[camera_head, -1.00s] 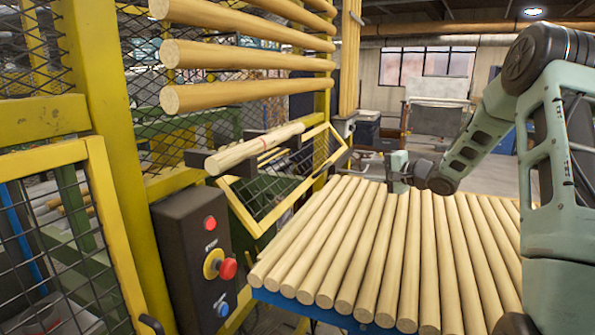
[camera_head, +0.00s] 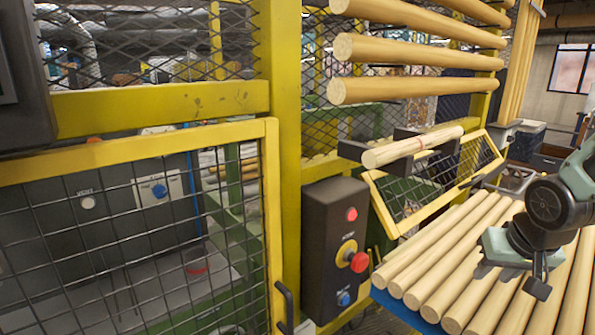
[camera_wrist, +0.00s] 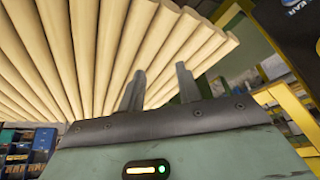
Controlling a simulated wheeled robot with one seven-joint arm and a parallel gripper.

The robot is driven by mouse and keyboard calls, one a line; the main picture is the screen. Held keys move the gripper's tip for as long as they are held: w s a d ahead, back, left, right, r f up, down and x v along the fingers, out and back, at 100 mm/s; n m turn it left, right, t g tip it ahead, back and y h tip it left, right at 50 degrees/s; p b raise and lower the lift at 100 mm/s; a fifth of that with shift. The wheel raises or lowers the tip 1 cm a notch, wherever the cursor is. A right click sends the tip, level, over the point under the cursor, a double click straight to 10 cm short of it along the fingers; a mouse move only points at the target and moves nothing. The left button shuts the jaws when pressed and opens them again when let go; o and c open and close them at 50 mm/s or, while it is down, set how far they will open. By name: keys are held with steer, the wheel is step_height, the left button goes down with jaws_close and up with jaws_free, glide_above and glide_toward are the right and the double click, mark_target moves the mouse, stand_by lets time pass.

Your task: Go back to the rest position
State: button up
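My gripper (camera_wrist: 160,85) shows in the wrist view with its two fingers apart and nothing between them. In the head view my gripper (camera_head: 510,280) hangs at the right, over the near end of the row of pale wooden dowels (camera_head: 443,237). The dowels fan out beyond the fingers in the wrist view (camera_wrist: 95,45). I cannot tell the exact gap between the fingers and the dowels.
A dark control box (camera_head: 335,245) with red and blue buttons stands left of the dowels. A yellow mesh guard (camera_head: 140,240) fills the left. Several dowels project at upper right.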

steer(key=s+a+f+n+g+b, duration=0.1)
steer(key=s+a+n+b, duration=0.1)
steer(key=s+a, duration=0.5)
steer(key=s+a+f+n+g+y+b, duration=0.1)
steer(key=s+a+f+n+g+b, duration=0.1)
steer(key=s+a+n, duration=0.3)
steer(key=s+a+f+n+g+b, duration=0.1)
steer(key=s+a+n+g, duration=0.1)
steer(key=s+a, duration=0.6)
steer(key=a+n, duration=0.1)
steer(key=a, duration=0.1)
steer(key=shift+s+a+f+b, duration=0.3)
steer(key=shift+s+a+b, duration=0.05)
steer(key=shift+s+b, duration=0.05)
